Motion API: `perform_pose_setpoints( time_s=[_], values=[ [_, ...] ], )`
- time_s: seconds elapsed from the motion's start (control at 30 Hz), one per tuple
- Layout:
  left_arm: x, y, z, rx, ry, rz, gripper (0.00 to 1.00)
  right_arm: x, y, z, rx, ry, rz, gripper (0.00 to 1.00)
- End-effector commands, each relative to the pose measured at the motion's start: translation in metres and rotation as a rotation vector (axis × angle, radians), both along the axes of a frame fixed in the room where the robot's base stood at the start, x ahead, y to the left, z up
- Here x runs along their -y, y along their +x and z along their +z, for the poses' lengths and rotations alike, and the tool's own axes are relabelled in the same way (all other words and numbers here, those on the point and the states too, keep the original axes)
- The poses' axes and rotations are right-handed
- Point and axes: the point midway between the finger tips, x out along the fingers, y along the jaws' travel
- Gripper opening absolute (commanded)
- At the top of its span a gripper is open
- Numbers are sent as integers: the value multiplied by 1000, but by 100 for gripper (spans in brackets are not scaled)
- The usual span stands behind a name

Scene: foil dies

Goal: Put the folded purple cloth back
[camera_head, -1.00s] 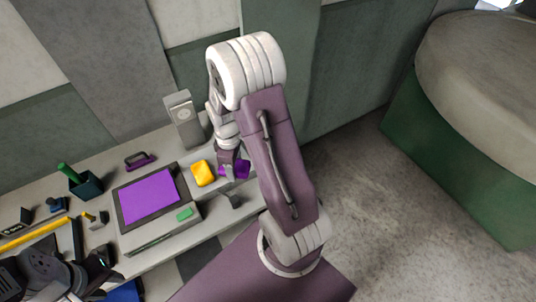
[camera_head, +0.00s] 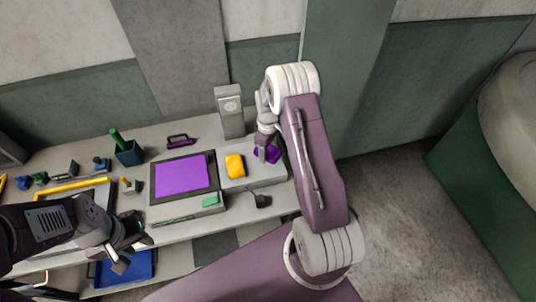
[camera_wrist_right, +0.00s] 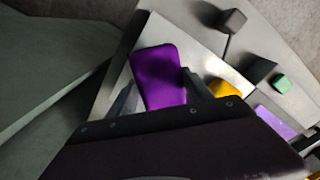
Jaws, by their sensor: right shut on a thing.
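The folded purple cloth (camera_head: 272,154) is at the right end of the light grey raised plate (camera_head: 262,177), beside the yellow block (camera_head: 235,166). My right gripper (camera_head: 268,157) is shut on it, low over the plate. In the right wrist view the cloth (camera_wrist_right: 158,76) sits between the two fingers, a dark purple rounded rectangle over the pale plate. Whether the cloth touches the plate is hard to tell. My left gripper (camera_head: 130,253) is over the table's front left, empty, with its fingers apart.
A purple sheet on a dark-framed board (camera_head: 182,177) lies left of the plate, with a green block (camera_head: 210,201) in front. A grey upright dispenser (camera_head: 229,112) stands behind. A dark scraper (camera_head: 261,200) lies at the front. A blue tray (camera_head: 128,268) sits below.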

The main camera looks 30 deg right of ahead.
Motion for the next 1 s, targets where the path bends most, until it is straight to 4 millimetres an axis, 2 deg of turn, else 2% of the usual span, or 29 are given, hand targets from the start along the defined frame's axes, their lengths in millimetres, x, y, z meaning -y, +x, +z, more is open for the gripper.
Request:
perform_pose_setpoints(
  time_s=[0.13, 0.33, 0.73, 0.77, 0.8, 0.83, 1.0],
  values=[
    [0, 0, 3, 0, 0, 0, 36, 0, 1, -6, -3, 1, 0, 26],
    [0, 0, 15, 0, 0, 0, 36, 0, 0, -37, -3, 1, -1, 26],
    [0, 0, 9, 0, 0, 0, 36, 0, 1, -46, 0, 0, 0, 26],
    [0, 0, 10, 0, 0, 0, 36, 0, 1, -45, 0, 0, 0, 64],
    [0, 0, 10, 0, 0, 0, 36, 0, 1, -45, 0, 0, 0, 75],
    [0, 0, 10, 0, 0, 0, 36, 0, 1, -45, 0, 0, 0, 80],
    [0, 0, 10, 0, 0, 0, 36, 0, 1, -45, 0, 0, 0, 80]
  ],
)
